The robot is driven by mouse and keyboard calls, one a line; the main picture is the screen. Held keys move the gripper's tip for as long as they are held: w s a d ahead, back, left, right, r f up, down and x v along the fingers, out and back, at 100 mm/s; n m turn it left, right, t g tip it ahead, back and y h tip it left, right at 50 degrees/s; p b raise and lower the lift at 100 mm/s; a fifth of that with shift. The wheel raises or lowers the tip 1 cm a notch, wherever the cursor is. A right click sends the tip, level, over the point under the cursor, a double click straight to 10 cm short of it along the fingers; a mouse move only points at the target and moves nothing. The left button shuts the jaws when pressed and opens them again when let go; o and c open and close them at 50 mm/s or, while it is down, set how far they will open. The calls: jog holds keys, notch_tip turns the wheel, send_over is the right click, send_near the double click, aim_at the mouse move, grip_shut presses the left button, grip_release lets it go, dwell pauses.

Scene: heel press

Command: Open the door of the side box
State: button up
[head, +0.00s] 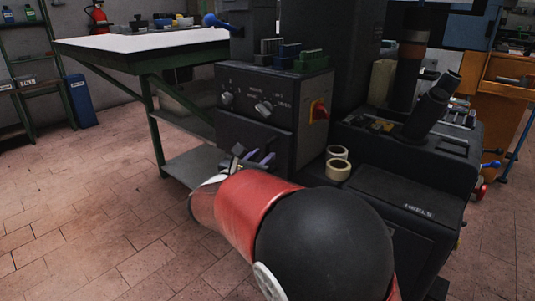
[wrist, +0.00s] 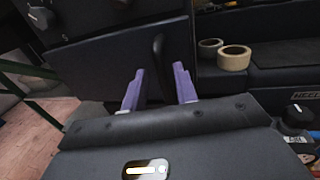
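The side box (head: 283,98) is a dark box with knobs on its upper front and a red and yellow switch on its right side. Its door (head: 262,138) is the plain lower front panel, which looks closed. In the wrist view the door (wrist: 108,72) carries a dark upright handle (wrist: 159,52). My gripper (wrist: 159,70) is open, its two purple fingers apart with the lower part of the handle seen between them. I cannot tell whether the fingers touch it. In the head view my gripper (head: 261,157) is close to the door, and the handle is not clear there.
Two tape rolls (head: 338,168) stand on a ledge just right of the box. The dark machine (head: 430,185) marked HEELS fills the right side. A green-legged table (head: 130,42) stands to the left. The tiled floor (head: 90,200) at front left is clear.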

aim_at(266, 153)
jog(key=shift+x, duration=1.75)
jog(key=shift+c, duration=0.2)
grip_shut()
